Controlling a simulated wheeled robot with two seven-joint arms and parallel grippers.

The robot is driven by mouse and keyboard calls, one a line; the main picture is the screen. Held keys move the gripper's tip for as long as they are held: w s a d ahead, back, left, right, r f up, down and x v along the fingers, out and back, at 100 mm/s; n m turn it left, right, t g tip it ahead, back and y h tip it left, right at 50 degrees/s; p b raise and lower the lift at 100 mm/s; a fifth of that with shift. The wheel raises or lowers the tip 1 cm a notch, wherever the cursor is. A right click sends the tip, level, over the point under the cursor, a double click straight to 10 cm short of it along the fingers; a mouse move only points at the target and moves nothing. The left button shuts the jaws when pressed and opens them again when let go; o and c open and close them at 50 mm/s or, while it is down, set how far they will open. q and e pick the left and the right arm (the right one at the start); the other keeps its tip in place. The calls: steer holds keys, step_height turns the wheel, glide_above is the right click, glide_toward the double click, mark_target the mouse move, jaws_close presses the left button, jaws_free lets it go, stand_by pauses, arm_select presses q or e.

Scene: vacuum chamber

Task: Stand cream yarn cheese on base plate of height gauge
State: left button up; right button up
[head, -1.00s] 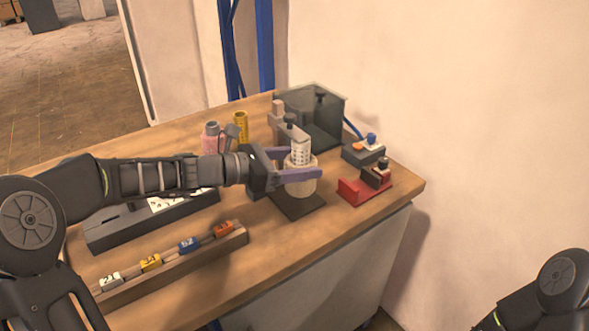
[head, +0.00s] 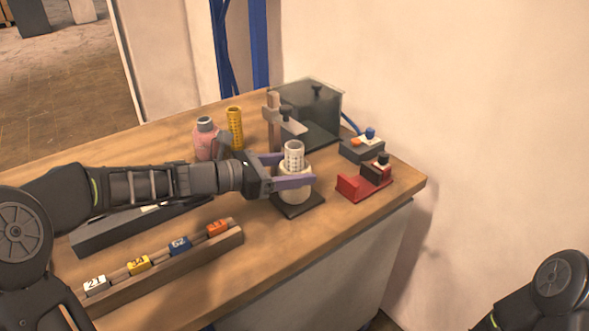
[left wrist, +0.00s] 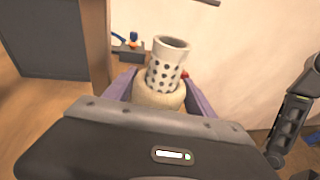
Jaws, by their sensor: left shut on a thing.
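The cream yarn cheese (head: 296,193), wound on a white perforated tube, is upright between the purple fingers of my left gripper (head: 292,182), which is shut on it. It also shows in the left wrist view (left wrist: 158,95). The dark base plate (head: 303,210) of the height gauge lies directly below the cheese. The cheese's lower end is at or just above the plate; I cannot tell if they touch. The gauge's post (head: 272,122) and its side arm (head: 291,124) stand behind the cheese. My right gripper is out of view; only part of that arm shows.
A smoky clear box (head: 318,112) stands behind. A red block stand (head: 362,185) and a grey switch box (head: 361,150) are to the right. A pink bottle (head: 206,140) and a yellow tube (head: 235,128) stand at back left. A numbered wooden rack (head: 165,262) is at front.

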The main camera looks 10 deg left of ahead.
arm_select(q)
steer(key=o, duration=1.4)
steer(key=shift+f, duration=0.1)
steer(key=shift+r, duration=0.25)
steer(key=p+v, duration=0.1)
steer(key=v, duration=1.1)
